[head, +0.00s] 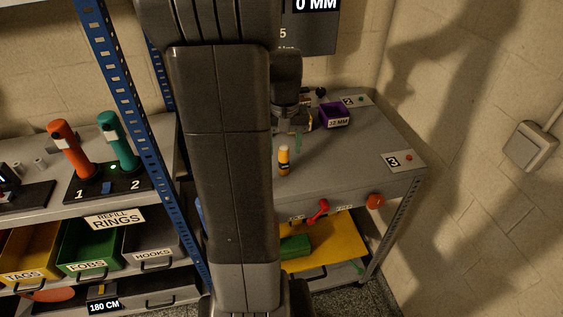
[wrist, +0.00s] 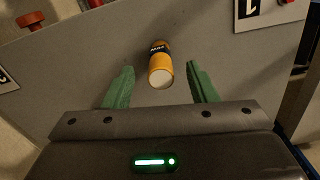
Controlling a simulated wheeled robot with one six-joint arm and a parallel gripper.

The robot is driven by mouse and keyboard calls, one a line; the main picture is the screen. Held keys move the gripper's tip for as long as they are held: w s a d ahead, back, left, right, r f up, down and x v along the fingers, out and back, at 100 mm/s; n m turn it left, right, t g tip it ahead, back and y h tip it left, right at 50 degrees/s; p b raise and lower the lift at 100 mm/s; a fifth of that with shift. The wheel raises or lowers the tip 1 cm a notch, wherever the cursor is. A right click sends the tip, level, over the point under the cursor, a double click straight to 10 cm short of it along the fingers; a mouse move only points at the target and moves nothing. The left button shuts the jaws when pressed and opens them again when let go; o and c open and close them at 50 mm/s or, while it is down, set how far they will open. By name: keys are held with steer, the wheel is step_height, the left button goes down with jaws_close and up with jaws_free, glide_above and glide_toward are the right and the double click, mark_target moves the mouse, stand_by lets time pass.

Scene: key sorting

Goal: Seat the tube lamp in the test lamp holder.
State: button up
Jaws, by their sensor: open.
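An orange cylinder (head: 283,167) with a dark labelled band stands on the grey bench (head: 345,180). I cannot tell for certain that it is the tube lamp. In the wrist view the cylinder (wrist: 160,66) shows a pale round end. My gripper (wrist: 161,68) is open, its two green fingers on either side of the cylinder with a gap on both sides. In the head view my gripper (head: 298,138) is just behind the cylinder, partly hidden by my arm. I cannot make out the test lamp holder in either view.
A purple bin (head: 336,115) stands at the bench's back right. Plates marked 2 (head: 350,101) and 3 (head: 393,161) lie along the right side. A red lever (head: 318,211) and an orange-red knob (head: 375,201) are at the front edge. The bench's right middle is clear.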

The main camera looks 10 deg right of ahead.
mark_target(284, 157)
steer(key=shift+w+d+f, duration=0.1)
steer(key=shift+w+d, duration=0.2)
steer(key=shift+f, duration=0.35)
steer(key=f, duration=0.3)
steer(key=shift+a+f, duration=0.3)
steer(key=shift+f, duration=0.35)
steer(key=shift+c, duration=0.4)
steer(key=c, duration=1)
